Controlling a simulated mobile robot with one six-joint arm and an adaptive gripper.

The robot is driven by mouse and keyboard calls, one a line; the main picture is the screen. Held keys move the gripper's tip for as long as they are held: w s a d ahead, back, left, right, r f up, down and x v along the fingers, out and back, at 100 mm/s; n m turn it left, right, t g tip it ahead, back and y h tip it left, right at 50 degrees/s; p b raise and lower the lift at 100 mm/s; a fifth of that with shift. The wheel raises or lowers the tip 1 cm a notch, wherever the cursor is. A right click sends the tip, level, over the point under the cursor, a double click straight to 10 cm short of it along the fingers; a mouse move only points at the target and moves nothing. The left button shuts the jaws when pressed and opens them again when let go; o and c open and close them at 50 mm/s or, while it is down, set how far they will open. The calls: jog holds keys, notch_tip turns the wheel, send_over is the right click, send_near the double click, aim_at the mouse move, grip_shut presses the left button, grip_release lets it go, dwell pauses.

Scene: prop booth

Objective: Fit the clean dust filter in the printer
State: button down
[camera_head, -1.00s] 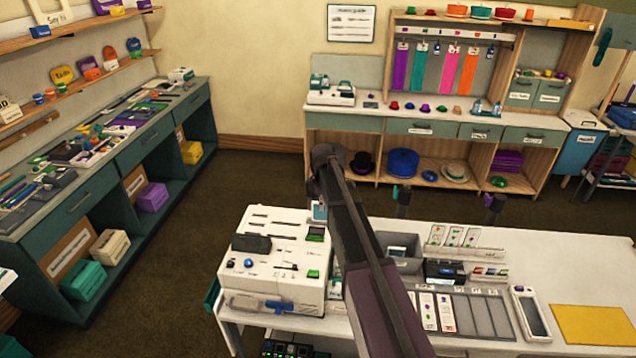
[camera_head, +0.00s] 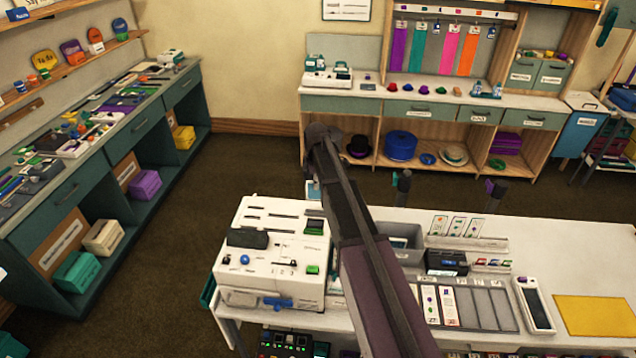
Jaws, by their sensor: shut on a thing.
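A white boxy machine (camera_head: 268,250), which looks like the printer, stands at the left end of the near white table. Its top carries a dark block, thin slots, small knobs and a green button. On its lower front a blue part (camera_head: 278,303) shows beside a pale panel (camera_head: 240,298); I cannot tell whether either is the dust filter. My arm rises from the bottom and bends at a joint at the upper middle, covering the machine's right edge. My gripper is not seen, nor is anything held in it. I cannot pick out a clean filter anywhere.
Right of my arm the table (camera_head: 600,250) holds a grey bin (camera_head: 402,240), a dark device (camera_head: 446,262), card racks and a yellow mat (camera_head: 596,315). A long teal workbench (camera_head: 100,165) lines the left wall. Open carpet (camera_head: 215,170) lies between the furniture.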

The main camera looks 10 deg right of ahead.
aim_at(317, 193)
jog(key=shift+f, duration=0.15)
jog(key=shift+f+b, duration=2.2)
jog(key=shift+b, duration=0.1)
jog(key=shift+f+b, duration=2.95)
jog(key=shift+b, duration=0.05)
jog(key=c, duration=0.6)
grip_release()
jog(key=shift+r, duration=0.1)
